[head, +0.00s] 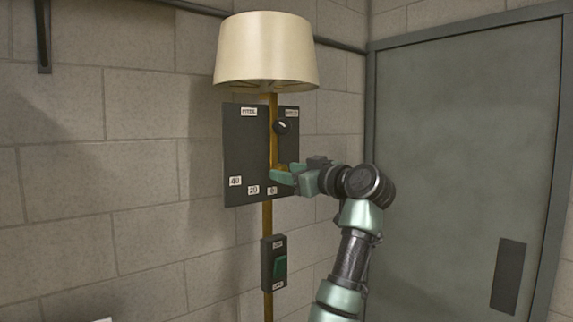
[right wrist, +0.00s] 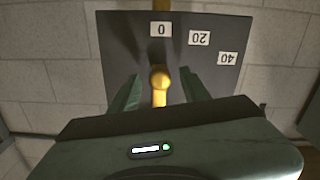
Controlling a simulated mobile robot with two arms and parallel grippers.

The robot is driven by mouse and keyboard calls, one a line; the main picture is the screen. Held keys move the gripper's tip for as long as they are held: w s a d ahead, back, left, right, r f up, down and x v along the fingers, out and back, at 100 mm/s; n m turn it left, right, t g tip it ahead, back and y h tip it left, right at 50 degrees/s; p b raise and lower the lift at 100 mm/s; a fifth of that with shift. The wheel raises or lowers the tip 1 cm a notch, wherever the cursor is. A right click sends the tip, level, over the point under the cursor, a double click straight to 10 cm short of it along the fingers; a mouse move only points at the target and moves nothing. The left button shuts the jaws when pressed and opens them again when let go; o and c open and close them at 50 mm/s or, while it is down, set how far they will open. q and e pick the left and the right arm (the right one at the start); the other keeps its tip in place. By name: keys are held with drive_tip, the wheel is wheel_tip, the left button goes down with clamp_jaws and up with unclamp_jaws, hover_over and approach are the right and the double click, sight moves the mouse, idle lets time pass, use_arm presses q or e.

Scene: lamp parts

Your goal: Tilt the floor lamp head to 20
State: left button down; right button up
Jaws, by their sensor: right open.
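The floor lamp has a cream shade (head: 265,52), upright on a brass pole (head: 267,220). A dark panel (head: 247,150) on the pole bears the labels 40 (head: 235,181), 20 (head: 253,190) and 0 (head: 272,191). My right gripper (head: 284,176) is in front of the panel's lower right, near the 0 label. In the right wrist view, a brass lever (right wrist: 159,84) lies between my open fingers, with a gap on both sides. It lines up with the 0 label there. My left gripper is not in view.
A black knob (head: 281,127) sits on the panel's upper right. A switch box (head: 273,265) with a green rocker is lower on the pole. A block wall (head: 130,180) stands behind, and a grey door (head: 465,150) is at the right. A black bracket (head: 42,35) is at upper left.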

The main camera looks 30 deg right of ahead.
drive_tip(key=shift+w, duration=0.4)
clamp_jaws()
idle(1.2)
